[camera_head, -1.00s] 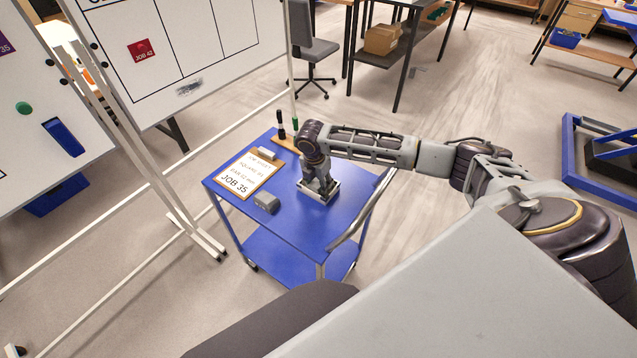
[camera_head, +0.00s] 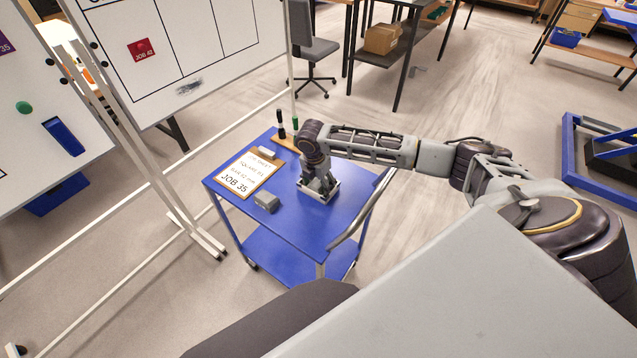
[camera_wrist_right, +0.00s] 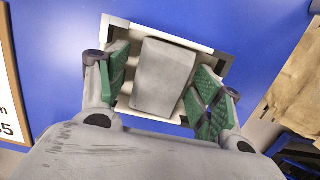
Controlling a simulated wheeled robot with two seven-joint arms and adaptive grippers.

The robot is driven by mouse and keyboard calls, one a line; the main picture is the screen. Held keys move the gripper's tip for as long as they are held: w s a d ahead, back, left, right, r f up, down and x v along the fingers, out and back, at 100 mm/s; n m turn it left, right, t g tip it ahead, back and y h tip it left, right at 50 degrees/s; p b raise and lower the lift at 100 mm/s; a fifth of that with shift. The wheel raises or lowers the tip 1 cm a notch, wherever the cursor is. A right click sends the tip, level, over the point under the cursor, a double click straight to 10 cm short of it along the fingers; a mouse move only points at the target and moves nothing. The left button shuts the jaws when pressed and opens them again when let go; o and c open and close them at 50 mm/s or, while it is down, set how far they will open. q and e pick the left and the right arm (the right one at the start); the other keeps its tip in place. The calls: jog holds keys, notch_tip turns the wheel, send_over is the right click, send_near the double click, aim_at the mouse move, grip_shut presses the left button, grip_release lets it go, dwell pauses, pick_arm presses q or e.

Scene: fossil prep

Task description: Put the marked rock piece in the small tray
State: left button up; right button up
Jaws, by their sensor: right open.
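A small pale tray (camera_wrist_right: 165,31) sits on the blue cart top; in the head view its rim (camera_head: 333,186) shows around my right gripper (camera_head: 317,184). A grey rock piece (camera_wrist_right: 163,76) with a flat top lies inside the tray. No mark shows on its visible face. In the wrist view my right gripper (camera_wrist_right: 163,86) is open, with one green-padded finger on each side of the piece. My left gripper is not in view.
A whiteboard stand (camera_head: 178,186) is close on the left. The cart top's front is clear.

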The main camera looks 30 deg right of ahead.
aim_at(315, 185)
notch_tip(315, 185, up, 12)
jog(key=a, duration=0.1)
jog(key=shift+s+a, duration=0.35)
dwell(0.4)
jog(key=shift+s+a, duration=0.1)
dwell(0.6)
